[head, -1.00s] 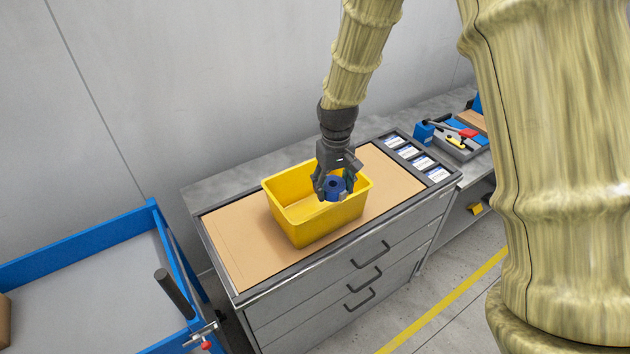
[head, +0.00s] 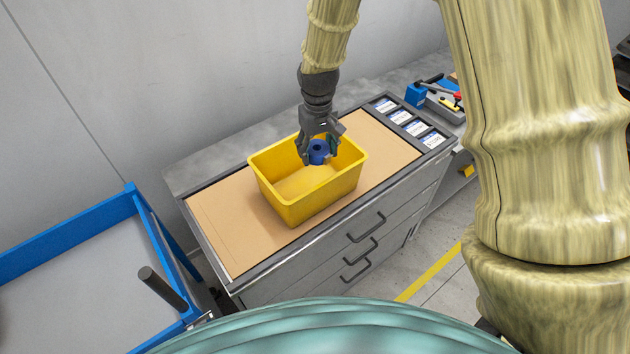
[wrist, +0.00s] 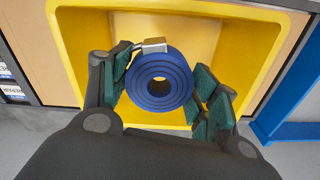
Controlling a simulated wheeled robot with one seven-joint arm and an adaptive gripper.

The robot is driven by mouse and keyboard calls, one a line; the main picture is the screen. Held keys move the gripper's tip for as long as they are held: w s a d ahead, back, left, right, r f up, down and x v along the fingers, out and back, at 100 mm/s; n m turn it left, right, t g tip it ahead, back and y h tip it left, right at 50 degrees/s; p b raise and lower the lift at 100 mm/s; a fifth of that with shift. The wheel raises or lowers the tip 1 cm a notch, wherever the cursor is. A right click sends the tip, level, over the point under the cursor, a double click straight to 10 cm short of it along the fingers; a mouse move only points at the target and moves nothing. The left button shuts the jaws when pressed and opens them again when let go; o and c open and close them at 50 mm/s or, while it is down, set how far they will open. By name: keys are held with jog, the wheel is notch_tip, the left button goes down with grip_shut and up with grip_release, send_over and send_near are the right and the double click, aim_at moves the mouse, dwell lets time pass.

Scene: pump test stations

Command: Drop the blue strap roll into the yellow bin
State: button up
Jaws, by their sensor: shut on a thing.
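The blue strap roll (head: 318,150) is a small round coil with a hole in its middle and a metal buckle at its edge. My gripper (head: 319,156) is shut on it. In the wrist view the roll (wrist: 159,80) sits between the green finger pads of my gripper (wrist: 160,88). The yellow bin (head: 318,203) stands open on the cabinet's tan top. The roll is over the bin's opening, near its far side in the head view. In the wrist view the bin's yellow wall (wrist: 275,45) surrounds the roll. The bin floor that shows looks empty.
The grey drawer cabinet (head: 310,262) carries labelled compartments (head: 408,122) at its right end. A blue-rimmed cart (head: 70,235) with a dark upright handle stands at the left. Tools lie on a bench (head: 440,100) at the back right. Tan top left of the bin is clear.

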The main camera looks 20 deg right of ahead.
jog(key=w+f, duration=0.2)
jog(key=f, duration=0.1)
jog(key=shift+w, duration=0.3)
jog(key=shift+w+a+f, duration=0.1)
jog(key=shift+w+f, duration=0.05)
jog(key=shift+w, duration=0.15)
jog(key=shift+s+r, duration=0.2)
jog(key=shift+s, duration=0.05)
jog(key=o, duration=0.8)
jog(key=shift+s+r, duration=0.2)
jog(key=shift+s, duration=0.2)
jog(key=o, duration=0.3)
jog(key=shift+s+r, duration=0.2)
jog(key=shift+s, duration=0.15)
jog(key=shift+w+f, duration=0.45)
jog(key=shift+w, duration=0.25)
jog(key=shift+s+r, duration=0.15)
jog(key=shift+r, duration=0.1)
jog(key=r, duration=1.1)
jog(key=shift+w+r, duration=0.2)
